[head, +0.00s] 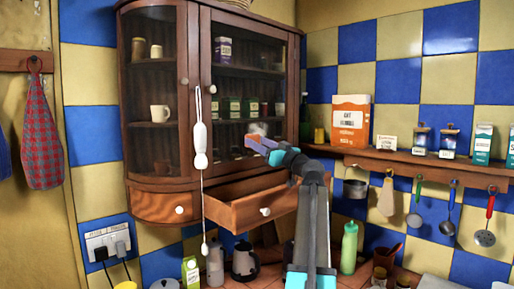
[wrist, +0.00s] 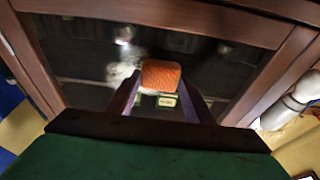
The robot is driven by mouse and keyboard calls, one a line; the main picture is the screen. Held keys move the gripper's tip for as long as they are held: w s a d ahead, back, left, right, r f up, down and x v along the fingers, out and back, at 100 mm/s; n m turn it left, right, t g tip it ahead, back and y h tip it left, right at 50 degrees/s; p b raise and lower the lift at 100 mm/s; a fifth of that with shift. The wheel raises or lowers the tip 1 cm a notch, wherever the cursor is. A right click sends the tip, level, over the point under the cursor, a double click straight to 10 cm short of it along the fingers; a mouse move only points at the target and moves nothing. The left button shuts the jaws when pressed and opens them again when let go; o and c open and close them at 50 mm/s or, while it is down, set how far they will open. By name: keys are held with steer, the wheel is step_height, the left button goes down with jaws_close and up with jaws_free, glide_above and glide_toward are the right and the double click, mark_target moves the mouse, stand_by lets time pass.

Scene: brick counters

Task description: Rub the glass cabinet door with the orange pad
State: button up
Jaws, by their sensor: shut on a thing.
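The glass cabinet door (head: 240,62) is a dark wood frame around a glass pane on the wall cabinet; it is closed. In the wrist view the pane (wrist: 75,40) fills most of the picture. A whitish smudge (wrist: 122,72) shows on the glass beside the pad, and it also appears in the head view (head: 258,129). My gripper (wrist: 161,86) is shut on the orange pad (wrist: 161,75), with the pad between its fingertips facing the glass. I cannot tell whether the pad touches the pane. In the head view my gripper (head: 262,143) is in front of the door's lower part.
An open drawer (head: 250,208) juts out below the door, close to my arm. A white pull-cord handle (head: 200,140) hangs left of the door. A shelf (head: 400,157) with boxes and jars is at right. Bottles and a kettle (head: 244,262) stand on the counter below.

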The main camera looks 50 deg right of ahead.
steer(key=shift+s+d+f+b, duration=0.1)
steer(key=shift+s+d+b, duration=0.05)
steer(key=shift+d+b, duration=0.9)
steer(key=shift+d, duration=0.2)
steer(key=shift+s+d+b, duration=0.15)
steer(key=shift+d+b, duration=1.6)
steer(key=shift+d, duration=0.15)
